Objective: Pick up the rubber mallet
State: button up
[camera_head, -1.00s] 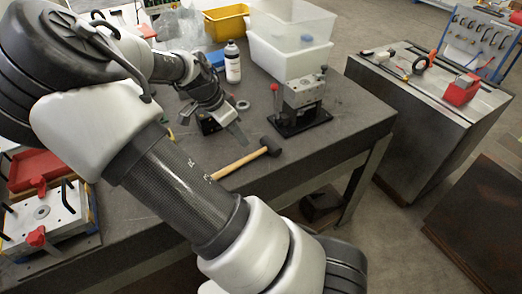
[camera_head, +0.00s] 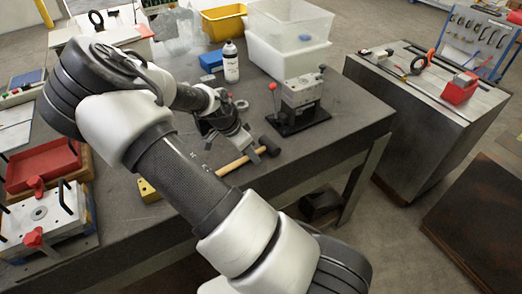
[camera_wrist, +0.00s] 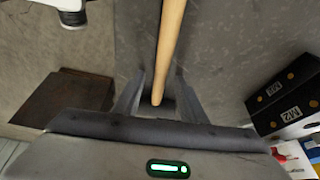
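The rubber mallet lies on the dark table, with its black head (camera_head: 269,147) toward the right and its wooden handle (camera_head: 234,164) running down-left, partly behind my arm. My gripper (camera_head: 249,150) is low over the mallet, close to where handle and head meet. In the wrist view the pale handle (camera_wrist: 171,32) comes down from the top edge and ends in the picture between my two spread fingers (camera_wrist: 158,82). The fingers show gaps on both sides of the handle. The mallet head is mostly hidden there by my gripper.
A small clamp fixture (camera_head: 300,103) with a red-knobbed lever stands just beyond the mallet head. A white bottle (camera_head: 231,62), a yellow bin (camera_head: 224,22) and clear tubs (camera_head: 285,50) stand farther back.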

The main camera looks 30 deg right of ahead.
grip_shut()
jog(key=shift+r, duration=0.1)
dwell(1.2)
